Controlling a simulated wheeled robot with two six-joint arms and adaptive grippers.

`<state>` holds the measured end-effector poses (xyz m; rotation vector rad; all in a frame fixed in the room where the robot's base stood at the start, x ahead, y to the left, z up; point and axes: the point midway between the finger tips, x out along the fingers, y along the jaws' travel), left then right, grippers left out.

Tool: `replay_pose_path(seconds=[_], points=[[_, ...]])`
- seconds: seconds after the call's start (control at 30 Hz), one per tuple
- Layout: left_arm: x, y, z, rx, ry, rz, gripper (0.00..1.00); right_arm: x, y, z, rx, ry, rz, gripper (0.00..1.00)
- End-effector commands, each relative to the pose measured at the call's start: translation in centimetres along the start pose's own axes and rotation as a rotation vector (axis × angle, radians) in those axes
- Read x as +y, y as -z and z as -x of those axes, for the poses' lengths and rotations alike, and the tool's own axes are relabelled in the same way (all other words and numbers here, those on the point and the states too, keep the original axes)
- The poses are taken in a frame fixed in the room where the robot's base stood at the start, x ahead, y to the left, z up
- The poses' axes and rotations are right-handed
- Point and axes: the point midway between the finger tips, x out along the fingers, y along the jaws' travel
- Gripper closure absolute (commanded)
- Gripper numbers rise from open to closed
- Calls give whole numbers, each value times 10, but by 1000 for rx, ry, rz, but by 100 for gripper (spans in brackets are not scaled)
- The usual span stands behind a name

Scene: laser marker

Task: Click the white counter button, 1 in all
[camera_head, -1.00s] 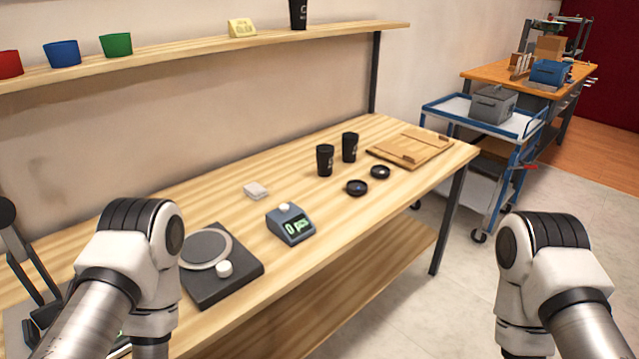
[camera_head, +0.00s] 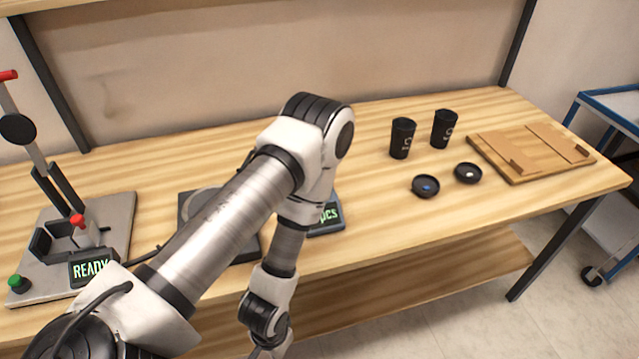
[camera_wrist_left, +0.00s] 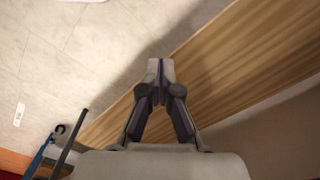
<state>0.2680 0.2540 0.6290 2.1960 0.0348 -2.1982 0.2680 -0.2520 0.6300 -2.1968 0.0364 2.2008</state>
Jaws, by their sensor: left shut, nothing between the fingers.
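The blue counter (camera_head: 328,218) sits on the workbench near its front edge, mostly hidden behind my left arm in the head view. Only its right part shows, with the end of the green "pcs" reading. Its white button is hidden by the arm. My left arm crosses the middle of the head view and bends down in front of the bench, its gripper below the frame. In the left wrist view my left gripper (camera_wrist_left: 160,70) is shut and empty, with wood and pale floor behind it. My right gripper is not in view.
A dark scale-like device (camera_head: 245,250) lies left of the counter, partly behind my arm. A lever press (camera_head: 115,215) with a "READY" display stands at the left.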

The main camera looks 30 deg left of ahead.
Motion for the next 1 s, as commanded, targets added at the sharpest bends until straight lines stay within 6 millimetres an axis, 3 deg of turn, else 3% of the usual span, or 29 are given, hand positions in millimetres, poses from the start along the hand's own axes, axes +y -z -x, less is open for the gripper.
replay_pose_path(seconds=[0.03, 0.27, 0.37, 0.63, 0.8, 0.9, 1.0], points=[[0, 0, 22, 1, 0, 1, 100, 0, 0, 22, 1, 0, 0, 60], [1, 4, 123, 10, -3, 25, 100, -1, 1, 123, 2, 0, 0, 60], [-1, 22, 162, 53, -18, 143, 100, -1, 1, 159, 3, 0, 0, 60], [-15, 123, 213, 261, -195, 846, 100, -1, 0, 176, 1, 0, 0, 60], [-37, 205, 280, 369, -477, 1447, 100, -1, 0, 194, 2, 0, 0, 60], [-53, 244, 314, 378, -680, 1763, 100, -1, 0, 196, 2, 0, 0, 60], [-64, 268, 338, 356, -836, 1969, 100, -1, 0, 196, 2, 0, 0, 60]])
